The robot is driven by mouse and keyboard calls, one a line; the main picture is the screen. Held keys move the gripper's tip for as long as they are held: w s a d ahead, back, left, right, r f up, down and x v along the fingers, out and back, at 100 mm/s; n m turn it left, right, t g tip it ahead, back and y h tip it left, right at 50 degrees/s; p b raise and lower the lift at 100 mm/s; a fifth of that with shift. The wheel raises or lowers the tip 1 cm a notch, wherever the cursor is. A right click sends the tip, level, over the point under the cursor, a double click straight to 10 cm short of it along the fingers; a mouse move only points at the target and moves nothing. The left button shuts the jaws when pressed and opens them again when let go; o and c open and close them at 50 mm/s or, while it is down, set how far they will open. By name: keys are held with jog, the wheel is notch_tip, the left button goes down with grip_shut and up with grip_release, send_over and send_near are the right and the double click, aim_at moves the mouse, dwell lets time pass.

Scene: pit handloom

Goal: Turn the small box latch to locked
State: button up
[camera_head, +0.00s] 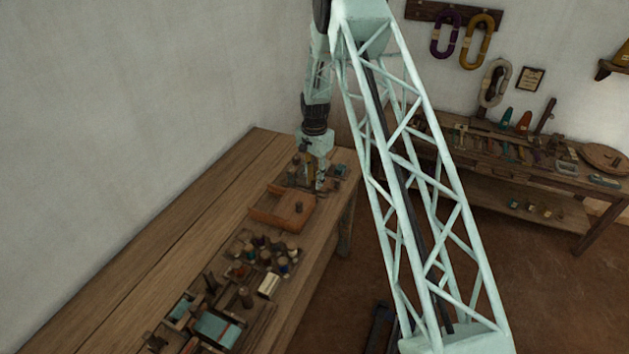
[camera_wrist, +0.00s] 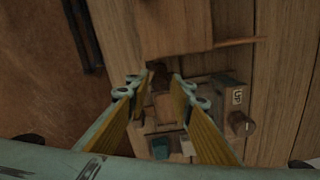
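My gripper (camera_wrist: 158,84) points down at the bench top, its two fingertips apart with a visible gap between them. A small dark brown piece (camera_wrist: 162,104) shows in the gap. I cannot tell whether it is the latch or whether a finger touches it. A wooden box (camera_wrist: 178,22) lies just beyond the fingertips in the wrist view. In the head view, a reddish-brown box (camera_head: 270,216) with a dark knob sits nearer than my gripper (camera_head: 319,188), which is small there. The latch and its position cannot be made out clearly.
A dark block with a pale mark (camera_wrist: 237,97) and a round wooden knob (camera_wrist: 241,123) are right of the fingers.

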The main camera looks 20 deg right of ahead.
jog(key=c, duration=0.4)
jog(key=shift+c, duration=0.2)
jog(key=shift+n+b, duration=0.4)
jog(key=shift+b, duration=0.05)
jog(key=shift+f+n+b, duration=0.1)
jog(key=shift+n+b, duration=0.9)
jog(key=shift+n, duration=0.2)
jog(key=n+b, duration=0.3)
jog(key=n, duration=0.2)
jog(key=n+b, duration=0.2)
jog(key=n, duration=0.3)
jog(key=shift+b, duration=0.3)
jog(key=shift+n+b, duration=0.7)
jog(key=shift+n, duration=1.7)
